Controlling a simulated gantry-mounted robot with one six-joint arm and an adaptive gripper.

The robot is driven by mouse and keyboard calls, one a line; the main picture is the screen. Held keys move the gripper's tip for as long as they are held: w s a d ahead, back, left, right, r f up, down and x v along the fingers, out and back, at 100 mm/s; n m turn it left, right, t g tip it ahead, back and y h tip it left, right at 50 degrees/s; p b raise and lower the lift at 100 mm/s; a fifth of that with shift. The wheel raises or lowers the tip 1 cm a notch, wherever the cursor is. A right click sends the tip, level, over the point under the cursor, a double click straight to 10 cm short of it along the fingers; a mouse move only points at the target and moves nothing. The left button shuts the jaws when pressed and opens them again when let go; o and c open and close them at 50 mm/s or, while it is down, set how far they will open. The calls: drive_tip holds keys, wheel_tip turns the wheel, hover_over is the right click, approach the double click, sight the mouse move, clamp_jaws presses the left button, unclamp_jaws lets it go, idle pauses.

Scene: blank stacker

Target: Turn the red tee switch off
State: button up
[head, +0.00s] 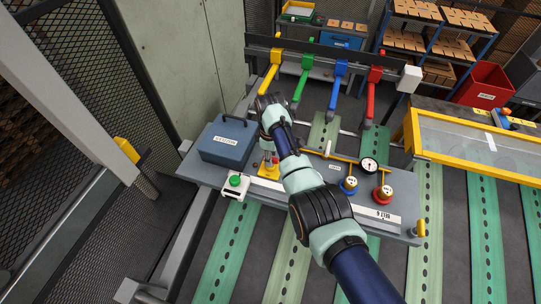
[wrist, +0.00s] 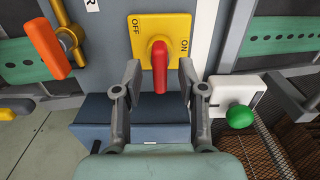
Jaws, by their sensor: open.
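The red tee switch (wrist: 160,66) stands on a yellow plate (wrist: 146,24) in the wrist view. The plate reads OFF at its left and ON at its right. The red handle shows upright in that picture, its near end between my fingers; I cannot tell which label it is set to. My gripper (wrist: 160,72) is open, with one finger on each side of the handle and a visible gap on both sides. In the head view, my gripper (head: 269,155) is over the yellow plate (head: 267,172), and the red handle is mostly hidden.
A green button (wrist: 239,117) on a white box is right of the switch in the wrist view. An orange lever (wrist: 48,48) is at the left. The blue-grey box (head: 228,140), gauge (head: 369,164) and valves, including a red one (head: 383,194), share the bench.

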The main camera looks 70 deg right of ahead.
wheel_tip(320, 180, up, 12)
idle(0.4)
drive_tip(key=shift+w, duration=0.1)
idle(0.4)
drive_tip(key=w+a+f+t+h, duration=0.1)
drive_tip(key=w+a+t, duration=0.35)
drive_tip(key=a, duration=0.85)
drive_tip(key=w+a+f+t+h, duration=0.1)
drive_tip(key=w+a+t+h, duration=0.1)
drive_tip(key=w+a, duration=0.85)
drive_tip(key=s+a+r+t+y, duration=0.1)
drive_tip(key=s+a+r+t, duration=0.1)
drive_tip(key=s+a, duration=0.2)
drive_tip(key=s+a+r+m+t+y, duration=0.1)
drive_tip(key=s+a+r+t, duration=0.1)
drive_tip(key=a, duration=0.9)
drive_tip(key=s+a+r+t+y, duration=0.1)
drive_tip(key=s+a+r+t, duration=0.1)
drive_tip(key=s+a+r, duration=0.2)
drive_tip(key=s+a, duration=0.2)
drive_tip(key=a, duration=0.2)
drive_tip(key=shift+s+r, duration=0.2)
drive_tip(key=shift+r, duration=0.05)
drive_tip(key=shift+f+m, duration=0.1)
drive_tip(key=shift+m, duration=0.2)
